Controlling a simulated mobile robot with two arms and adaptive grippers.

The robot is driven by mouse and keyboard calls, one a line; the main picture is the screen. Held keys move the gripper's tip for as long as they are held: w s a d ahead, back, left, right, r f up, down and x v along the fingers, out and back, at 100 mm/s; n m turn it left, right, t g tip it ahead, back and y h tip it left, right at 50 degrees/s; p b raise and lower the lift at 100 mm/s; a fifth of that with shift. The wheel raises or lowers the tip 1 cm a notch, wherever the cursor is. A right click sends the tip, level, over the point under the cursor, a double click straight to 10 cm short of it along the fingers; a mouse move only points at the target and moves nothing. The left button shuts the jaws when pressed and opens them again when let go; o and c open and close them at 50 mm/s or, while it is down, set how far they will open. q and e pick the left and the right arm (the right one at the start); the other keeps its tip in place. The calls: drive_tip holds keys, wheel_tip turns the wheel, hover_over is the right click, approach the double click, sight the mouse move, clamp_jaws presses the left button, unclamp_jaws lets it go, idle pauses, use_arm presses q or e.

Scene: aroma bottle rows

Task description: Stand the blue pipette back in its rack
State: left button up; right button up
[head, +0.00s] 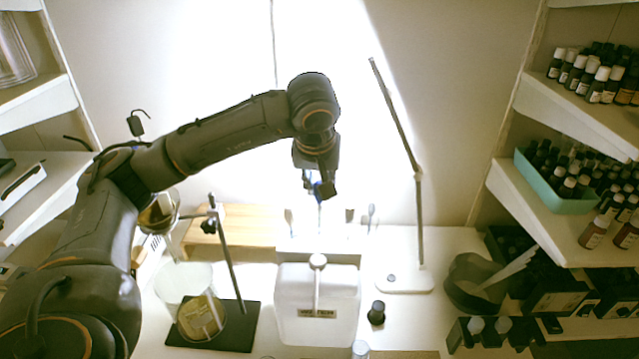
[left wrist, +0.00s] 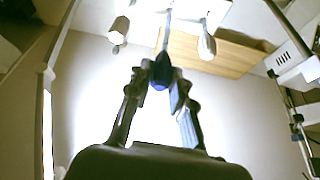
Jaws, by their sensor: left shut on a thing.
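My left gripper (head: 319,187) is shut on the blue pipette (head: 318,192), above the back middle of the table. In the left wrist view the fingertips close around the pipette's blue bulb (left wrist: 161,72), and its thin stem runs away from the fingers. The pipette looks roughly upright, stem downward, in the head view. A pale rack (head: 345,246) lies below it, partly hidden behind the white jug. Other droppers stand in it on both sides of the held pipette. Whether the stem's lower end is in the rack I cannot tell. My right gripper is not in view.
A white jug (head: 317,305) stands in front of the rack. A wooden board (head: 232,232) and a dark-based stand (head: 222,335) are to the left. A lamp (head: 404,280) and a small dark bottle (head: 377,313) are to the right. Bottle shelves line the right.

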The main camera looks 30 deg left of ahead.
sight(319, 206)
use_arm(q)
drive_tip(key=shift+f+b, duration=0.45)
drive_tip(key=shift+f, duration=0.05)
idle(0.5)
drive_tip(key=shift+f+b, duration=0.65)
drive_tip(key=shift+f, duration=0.15)
drive_tip(key=shift+f+b, duration=0.45)
drive_tip(key=shift+f, duration=0.25)
drive_tip(key=shift+f+b, duration=0.95)
drive_tip(key=o, duration=0.7)
drive_tip(key=shift+r, duration=0.1)
drive_tip(key=shift+p+v, duration=1.5)
drive_tip(key=shift+v, duration=0.95)
